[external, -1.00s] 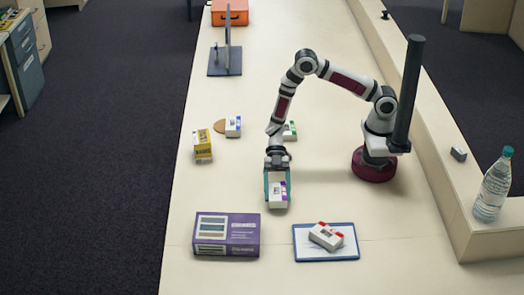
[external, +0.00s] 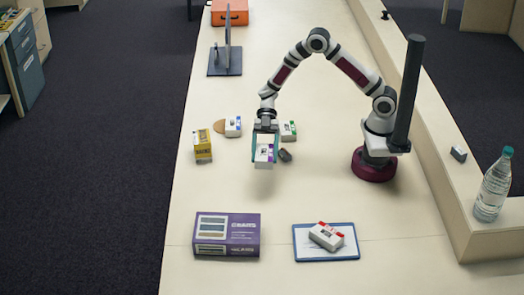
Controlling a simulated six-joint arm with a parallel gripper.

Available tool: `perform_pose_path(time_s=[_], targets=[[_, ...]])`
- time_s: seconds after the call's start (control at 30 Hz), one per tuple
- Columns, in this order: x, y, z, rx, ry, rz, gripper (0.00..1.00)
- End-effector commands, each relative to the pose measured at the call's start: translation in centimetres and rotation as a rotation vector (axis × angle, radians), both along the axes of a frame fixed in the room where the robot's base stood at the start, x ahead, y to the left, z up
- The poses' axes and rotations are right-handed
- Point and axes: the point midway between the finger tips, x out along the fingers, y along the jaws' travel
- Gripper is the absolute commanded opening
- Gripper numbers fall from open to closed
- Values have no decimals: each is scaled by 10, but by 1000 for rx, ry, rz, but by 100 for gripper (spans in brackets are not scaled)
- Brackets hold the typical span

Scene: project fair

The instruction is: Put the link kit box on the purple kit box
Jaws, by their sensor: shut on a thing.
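My gripper (external: 265,148) is shut on a small white box with a purple marking (external: 264,156), its teal fingers on either side of it. The box hangs above the table, over its middle part. Its lettering is too small to read, so I cannot tell whether it is the link kit box. The purple kit box (external: 243,231) lies flat on the table toward the front left, with a picture panel and white lettering on its front. Nothing rests on its top. My gripper is behind it and a little to the right, well apart from it.
A green-marked box (external: 288,131), a dark small item (external: 285,155), a blue-marked box (external: 233,126) and a yellow box (external: 203,146) stand nearby. The table between gripper and purple box is clear.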

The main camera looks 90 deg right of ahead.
Motion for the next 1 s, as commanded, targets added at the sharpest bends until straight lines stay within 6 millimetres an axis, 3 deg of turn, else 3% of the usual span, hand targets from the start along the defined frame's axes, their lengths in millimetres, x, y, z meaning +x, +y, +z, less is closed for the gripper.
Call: perform_pose_path(time_s=[0.2,0.37,0.53,0.8,1.0], targets=[[80,73,27,1,-4,-166,14],[115,119,51,2,-2,-268,14],[123,148,50,1,4,-299,14],[120,228,1,-1,5,-298,14],[121,249,-21,-1,4,-301,14]])
